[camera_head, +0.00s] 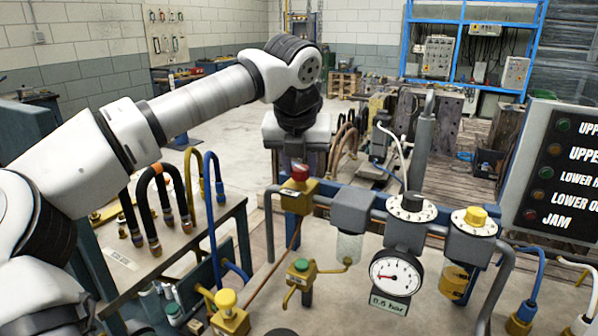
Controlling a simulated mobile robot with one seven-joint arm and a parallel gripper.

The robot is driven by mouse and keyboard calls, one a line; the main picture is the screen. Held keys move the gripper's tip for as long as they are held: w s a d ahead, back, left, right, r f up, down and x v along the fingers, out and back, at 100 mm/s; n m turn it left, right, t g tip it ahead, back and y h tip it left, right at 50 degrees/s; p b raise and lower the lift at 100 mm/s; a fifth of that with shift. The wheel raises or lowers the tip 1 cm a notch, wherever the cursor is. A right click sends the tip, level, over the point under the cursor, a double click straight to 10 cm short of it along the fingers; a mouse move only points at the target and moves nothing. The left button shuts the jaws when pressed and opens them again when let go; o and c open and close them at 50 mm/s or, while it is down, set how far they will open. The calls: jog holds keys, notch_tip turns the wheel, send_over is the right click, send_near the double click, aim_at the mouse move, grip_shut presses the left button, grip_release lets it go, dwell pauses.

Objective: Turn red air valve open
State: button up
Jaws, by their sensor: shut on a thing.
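The red air valve (299,173) is a small red knob on a yellow-brass body at the left end of the blue-and-grey air unit in the head view. My arm reaches in from the left, and my gripper (298,163) points down over the red knob from above. The gripper is shut on the knob. Its fingers are small and partly lost against the grey hand, so the exact grip is hard to see.
Right of the valve stand a filter bowl (349,247), a black-knobbed regulator (412,206) and a yellow-knobbed unit (475,218). A hose table (180,247) stands left, a lamp panel (560,175) right.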

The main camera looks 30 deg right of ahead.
jog(key=n+y, duration=0.1)
jog(key=n, duration=0.1)
jog(key=n+t, duration=0.1)
jog(key=n, duration=0.2)
jog(key=shift+s+d+y, duration=0.1)
jog(key=shift+d+y, duration=0.05)
jog(key=shift+y, duration=0.25)
dwell(0.3)
jog(key=o, duration=1)
jog(key=shift+c, duration=0.2)
jog(key=shift+r, duration=0.1)
jog(key=p+v, duration=0.1)
jog(key=v, duration=1.2)
jog(key=shift+r, duration=0.3)
jog(key=shift+s, duration=0.1)
